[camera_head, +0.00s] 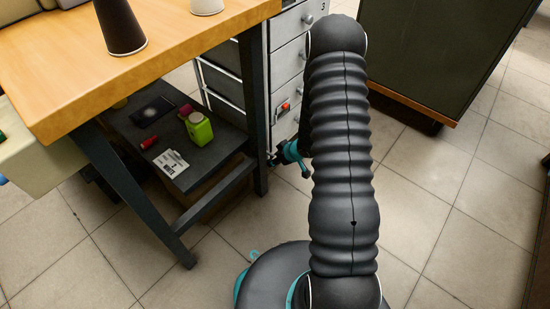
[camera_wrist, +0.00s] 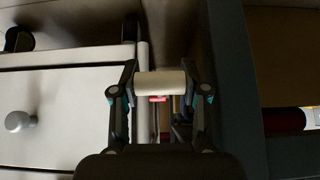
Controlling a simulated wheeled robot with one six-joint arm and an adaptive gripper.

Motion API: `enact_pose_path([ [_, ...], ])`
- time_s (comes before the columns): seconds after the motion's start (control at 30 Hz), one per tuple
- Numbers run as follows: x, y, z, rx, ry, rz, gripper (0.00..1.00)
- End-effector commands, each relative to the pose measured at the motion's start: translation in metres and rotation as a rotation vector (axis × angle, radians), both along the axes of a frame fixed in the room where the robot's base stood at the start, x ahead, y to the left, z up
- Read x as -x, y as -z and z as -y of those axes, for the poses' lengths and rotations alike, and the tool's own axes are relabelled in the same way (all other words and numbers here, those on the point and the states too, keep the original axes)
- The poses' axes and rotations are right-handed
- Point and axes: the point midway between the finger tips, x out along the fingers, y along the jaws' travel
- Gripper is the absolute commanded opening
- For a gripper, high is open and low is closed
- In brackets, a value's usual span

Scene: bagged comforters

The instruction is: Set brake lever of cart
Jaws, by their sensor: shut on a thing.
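The cart (camera_head: 291,58) is a pale metal drawer unit with round knobs, standing between the workbench and a dark cabinet. Its drawer front (camera_wrist: 70,115) fills the left of the wrist view. In the wrist view, my gripper (camera_wrist: 160,88) has its two fingers closed on the ends of a short pale cylinder, which looks like the brake lever (camera_wrist: 160,80). A small red mark shows just below it. In the head view, my gripper (camera_head: 282,156) is low beside the cart's edge, partly hidden by my arm, and the lever cannot be made out there.
A wooden-topped workbench (camera_head: 190,45) stands left, with a dark leg (camera_head: 254,110) close beside the cart. Its lower shelf (camera_head: 215,157) holds a green container (camera_head: 199,128) and small items. A dark cabinet (camera_head: 440,50) stands right. Tiled floor is open in front.

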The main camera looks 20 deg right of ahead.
Motion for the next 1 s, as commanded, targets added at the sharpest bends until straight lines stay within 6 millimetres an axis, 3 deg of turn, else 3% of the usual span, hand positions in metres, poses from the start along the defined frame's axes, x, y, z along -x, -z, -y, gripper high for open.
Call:
enact_pose_path([
  [0.33,0.005,0.005,0.0,0.001,0.002,-0.014,0.0],
  [0.37,0.005,0.004,0.0,0.001,0.002,-0.014,0.52],
  [0.4,0.004,0.004,0.0,0.001,0.001,-0.013,0.56],
  [0.77,0.003,-0.001,0.0,0.001,0.0,-0.005,0.56],
  [1.0,0.019,-0.027,0.01,0.001,0.001,-0.003,0.56],
])
